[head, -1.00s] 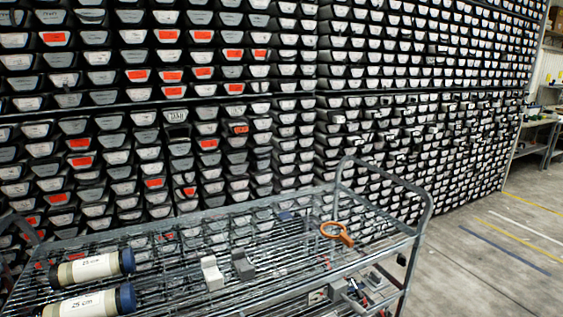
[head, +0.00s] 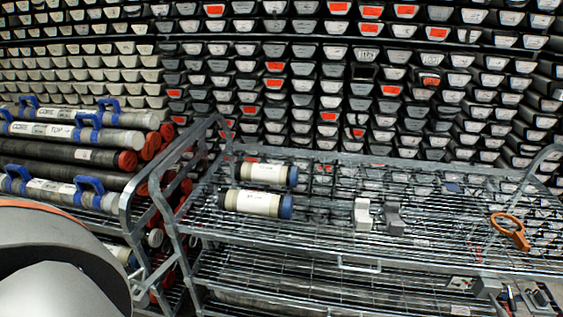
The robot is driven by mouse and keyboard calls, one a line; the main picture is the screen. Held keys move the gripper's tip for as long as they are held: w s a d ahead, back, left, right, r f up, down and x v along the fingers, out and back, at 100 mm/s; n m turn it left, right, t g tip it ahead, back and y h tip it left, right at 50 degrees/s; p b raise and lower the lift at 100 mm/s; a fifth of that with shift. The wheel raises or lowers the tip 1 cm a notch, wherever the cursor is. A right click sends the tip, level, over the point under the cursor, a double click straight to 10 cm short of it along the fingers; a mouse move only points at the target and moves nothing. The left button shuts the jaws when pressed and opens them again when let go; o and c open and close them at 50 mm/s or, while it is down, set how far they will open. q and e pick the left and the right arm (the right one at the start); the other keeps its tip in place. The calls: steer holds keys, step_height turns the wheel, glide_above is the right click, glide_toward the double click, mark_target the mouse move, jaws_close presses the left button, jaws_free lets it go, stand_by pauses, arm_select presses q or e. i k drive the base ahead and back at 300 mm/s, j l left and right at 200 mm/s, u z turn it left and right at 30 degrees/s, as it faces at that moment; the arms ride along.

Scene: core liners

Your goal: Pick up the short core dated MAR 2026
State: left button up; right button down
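Two short cores lie side by side on the top shelf of a wire cart. The nearer short core (head: 252,204) is a cream tube with a blue cap on its right end and a dark left end. The farther short core (head: 266,172) looks alike and lies just behind it. Each has a white label. The label print is too small to read, so I cannot tell which is dated MAR 2026. Neither of my grippers is in view.
The wire cart (head: 330,236) also holds a white block (head: 363,215), a grey block (head: 392,219) and an orange ring tool (head: 510,231). Long core liners (head: 75,133) with blue handles are stacked at left. A rack of trays (head: 300,85) fills the background.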

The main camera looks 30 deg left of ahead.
mark_target(262, 174)
steer(key=u, duration=1.2)
steer(key=j+z, duration=0.65)
steer(key=z, duration=0.2)
